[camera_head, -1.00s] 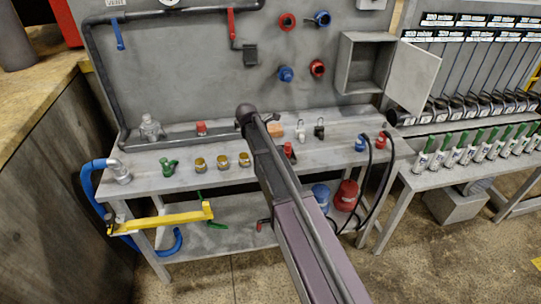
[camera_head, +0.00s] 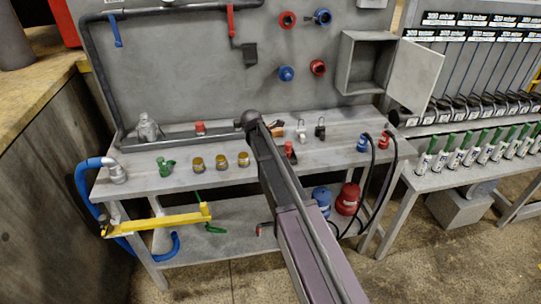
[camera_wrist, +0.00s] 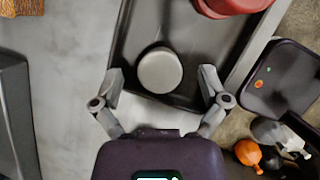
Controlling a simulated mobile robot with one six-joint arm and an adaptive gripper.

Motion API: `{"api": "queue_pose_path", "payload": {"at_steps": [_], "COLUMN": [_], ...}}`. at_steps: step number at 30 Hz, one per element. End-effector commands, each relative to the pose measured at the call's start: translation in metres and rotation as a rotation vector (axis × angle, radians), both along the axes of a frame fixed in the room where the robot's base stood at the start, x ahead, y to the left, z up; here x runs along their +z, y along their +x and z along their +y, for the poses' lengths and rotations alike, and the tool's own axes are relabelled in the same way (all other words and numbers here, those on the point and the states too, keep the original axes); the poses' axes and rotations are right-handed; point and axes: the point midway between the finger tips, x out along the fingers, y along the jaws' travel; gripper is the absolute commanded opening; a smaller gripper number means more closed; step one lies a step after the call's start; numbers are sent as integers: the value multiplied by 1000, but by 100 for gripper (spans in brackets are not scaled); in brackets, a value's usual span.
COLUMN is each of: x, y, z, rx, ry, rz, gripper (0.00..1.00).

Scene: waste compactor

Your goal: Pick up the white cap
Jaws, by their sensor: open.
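The white cap (camera_wrist: 160,70) is a pale, round, flat-topped disc in the wrist view. It lies in a dark, shallow tray (camera_wrist: 207,58), near the tray's lower edge in the picture. My gripper (camera_wrist: 162,82) is open, with one finger on the left of the cap and one on the right. A gap shows between each finger and the cap. How high the fingers are above the tray is hard to tell. In the head view my gripper is hidden, and I cannot make out the white cap there.
A red round object (camera_wrist: 233,5) is at the tray's upper right. An orange item (camera_wrist: 247,152) and black items lie at lower right.

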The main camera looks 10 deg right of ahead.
Motion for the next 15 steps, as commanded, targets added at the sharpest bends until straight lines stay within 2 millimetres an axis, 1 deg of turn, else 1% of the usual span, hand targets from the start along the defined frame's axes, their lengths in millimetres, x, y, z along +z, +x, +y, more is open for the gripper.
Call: {"api": "queue_pose_path", "payload": {"at_steps": [9,11,12,14,15], "x": [0,0,0,0,0], "y": [0,0,0,0,0], "z": [0,0,0,0,0], "rx": [0,0,0,0,0], "ry": [0,0,0,0,0], "rz": [0,0,0,0,0], "gripper": [94,76,64,47,36]}}
